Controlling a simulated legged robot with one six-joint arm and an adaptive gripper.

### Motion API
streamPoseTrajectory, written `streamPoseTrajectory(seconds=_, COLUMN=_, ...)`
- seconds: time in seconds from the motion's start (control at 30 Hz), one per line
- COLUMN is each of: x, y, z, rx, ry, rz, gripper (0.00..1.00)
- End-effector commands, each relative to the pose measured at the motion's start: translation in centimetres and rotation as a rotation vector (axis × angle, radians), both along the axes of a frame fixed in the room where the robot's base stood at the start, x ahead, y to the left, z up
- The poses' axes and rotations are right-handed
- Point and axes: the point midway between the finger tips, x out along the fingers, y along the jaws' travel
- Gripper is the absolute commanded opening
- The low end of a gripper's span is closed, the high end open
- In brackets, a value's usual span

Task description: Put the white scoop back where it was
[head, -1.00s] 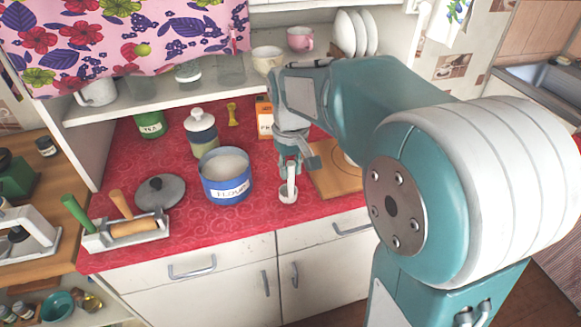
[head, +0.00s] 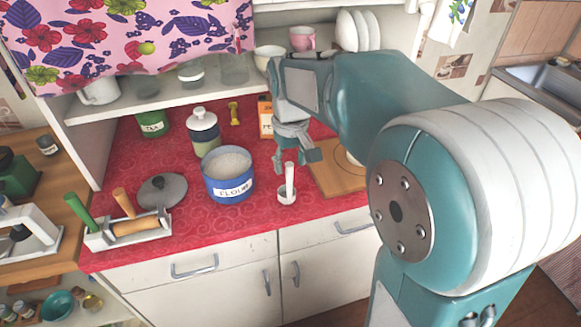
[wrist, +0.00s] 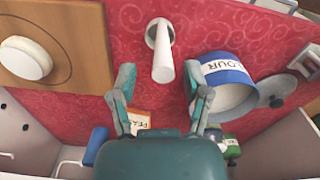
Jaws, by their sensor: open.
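The white scoop (head: 288,190) stands on the red oilcloth near the counter's front edge, its bowl down and its handle pointing up. In the wrist view the scoop (wrist: 163,62) shows between and beyond my open fingers, with its handle toward the camera. My gripper (head: 293,160) is open and empty, above and behind the scoop and apart from it. In the wrist view my gripper (wrist: 159,88) has its two fingers spread wide. The blue flour tin (head: 229,190) stands open to the left of the scoop, with flour inside.
A grey lid (head: 161,191) and a rolling-pin rack (head: 128,232) lie left of the tin. A lidded jar (head: 203,135), a green tea tin (head: 153,124) and an orange box (head: 265,118) stand behind. A wooden board (head: 338,180) lies to the right.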

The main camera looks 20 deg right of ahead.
Motion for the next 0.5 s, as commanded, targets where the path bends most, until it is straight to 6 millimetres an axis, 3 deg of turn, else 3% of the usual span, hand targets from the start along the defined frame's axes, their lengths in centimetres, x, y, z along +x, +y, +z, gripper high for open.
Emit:
streamPoseTrajectory(seconds=0.3, x=0.1, y=0.0, z=6.8, rx=0.000, ry=-0.004, rz=0.000, gripper=0.62)
streamPoseTrajectory(seconds=0.5, x=0.0, y=0.0, z=9.5, rx=0.000, ry=-0.002, rz=0.000, gripper=0.62)
